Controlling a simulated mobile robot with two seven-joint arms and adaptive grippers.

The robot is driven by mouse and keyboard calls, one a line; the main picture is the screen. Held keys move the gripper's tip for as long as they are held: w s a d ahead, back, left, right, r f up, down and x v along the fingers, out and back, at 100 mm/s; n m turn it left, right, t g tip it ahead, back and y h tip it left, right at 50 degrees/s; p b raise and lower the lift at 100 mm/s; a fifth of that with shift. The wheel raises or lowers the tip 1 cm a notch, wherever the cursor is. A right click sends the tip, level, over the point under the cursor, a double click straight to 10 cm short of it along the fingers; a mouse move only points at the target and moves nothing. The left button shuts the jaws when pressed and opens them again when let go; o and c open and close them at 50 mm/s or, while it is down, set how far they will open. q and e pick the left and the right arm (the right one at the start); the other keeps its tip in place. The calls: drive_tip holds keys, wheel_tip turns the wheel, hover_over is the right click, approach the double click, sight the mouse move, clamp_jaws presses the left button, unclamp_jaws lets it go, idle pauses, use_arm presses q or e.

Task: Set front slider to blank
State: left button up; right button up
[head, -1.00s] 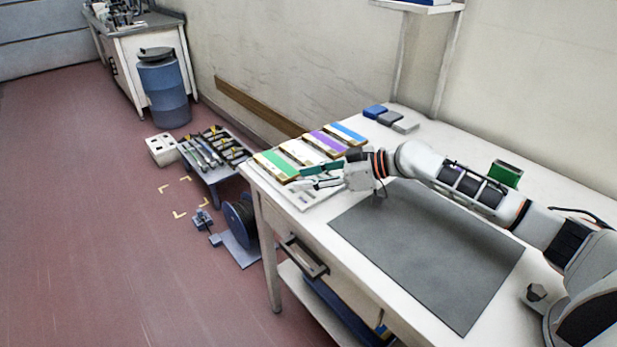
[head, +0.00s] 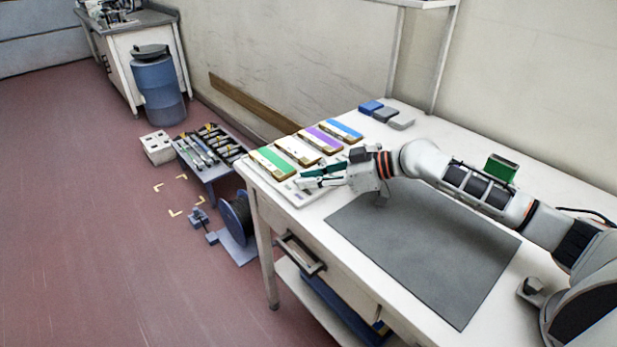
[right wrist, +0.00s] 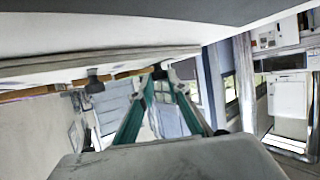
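A row of flat tiles stands at the far left corner of the table: green (head: 272,161), white (head: 297,151), purple (head: 324,138) and blue (head: 343,130). A pale panel (head: 303,200) with small grey marks lies in front of the green and white tiles; I cannot make out which part is the front slider. My right gripper (head: 299,183) hovers at this panel, empty, its teal-padded fingers apart. Its arm reaches in from the right. In the right wrist view, a gap shows between the fingertips (right wrist: 160,78). My left gripper is not in view.
A dark grey mat (head: 425,250) covers the middle of the white table (head: 405,320). Blue and grey blocks (head: 385,114) lie at the back, and a green box (head: 501,169) stands behind my arm. A cable reel (head: 236,221) and a tool rack (head: 210,150) stand left of the table.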

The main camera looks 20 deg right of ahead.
drive_tip(key=o, duration=0.4)
drive_tip(key=shift+c, duration=0.2)
drive_tip(key=v, duration=1.2)
